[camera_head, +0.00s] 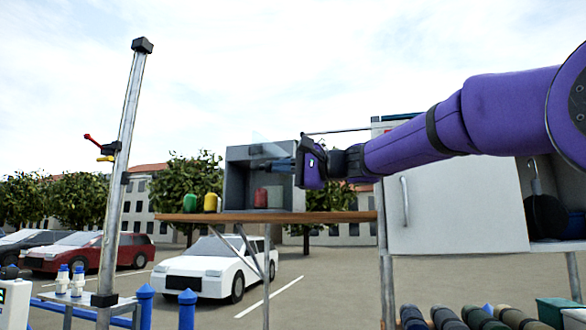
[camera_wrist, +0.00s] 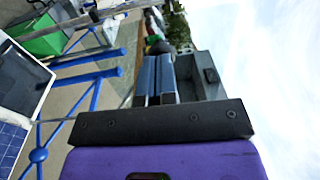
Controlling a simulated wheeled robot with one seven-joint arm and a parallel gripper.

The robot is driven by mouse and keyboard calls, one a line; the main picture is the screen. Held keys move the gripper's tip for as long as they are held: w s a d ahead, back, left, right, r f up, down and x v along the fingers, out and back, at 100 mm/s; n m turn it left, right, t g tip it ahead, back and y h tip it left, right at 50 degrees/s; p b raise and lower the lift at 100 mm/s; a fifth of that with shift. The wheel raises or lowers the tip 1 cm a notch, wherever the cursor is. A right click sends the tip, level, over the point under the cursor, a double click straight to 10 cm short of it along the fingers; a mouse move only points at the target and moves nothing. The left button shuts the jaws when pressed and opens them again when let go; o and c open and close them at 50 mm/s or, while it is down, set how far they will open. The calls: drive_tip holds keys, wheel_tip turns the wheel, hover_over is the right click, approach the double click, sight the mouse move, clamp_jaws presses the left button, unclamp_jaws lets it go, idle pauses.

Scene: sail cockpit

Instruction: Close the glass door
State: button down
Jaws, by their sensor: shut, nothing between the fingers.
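A grey open-fronted box (camera_head: 236,180) stands on a wooden shelf (camera_head: 345,216), with a red container (camera_head: 261,197) and a grey-green one (camera_head: 280,197) inside. A faint see-through pane (camera_head: 262,137) shows at its top edge and looks like the glass door, raised open; its exact outline and hinge are hard to see. My gripper (camera_head: 272,165) is in front of the box's upper opening, fingers pointing left. In the wrist view its two blue fingers (camera_wrist: 155,80) lie together, empty, beside the grey box wall (camera_wrist: 207,72). I cannot tell whether they touch the box or pane.
A green jar (camera_head: 190,201) and a yellow jar (camera_head: 210,202) stand on the shelf left of the box. A white cabinet door with a handle (camera_head: 405,200) is at the right. A metal post (camera_head: 122,170) rises at the left. A thin rod (camera_head: 335,131) runs above my wrist.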

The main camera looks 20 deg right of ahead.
drive_tip(key=w+a+m+t+h, duration=0.5)
drive_tip(key=w+a+h, duration=0.1)
drive_tip(key=w+a, duration=0.6)
drive_tip(key=w+d+m+t+h, duration=0.1)
drive_tip(key=w+m+h, duration=0.6)
drive_tip(key=w+h, duration=0.5)
drive_tip(key=shift+w, duration=1.2)
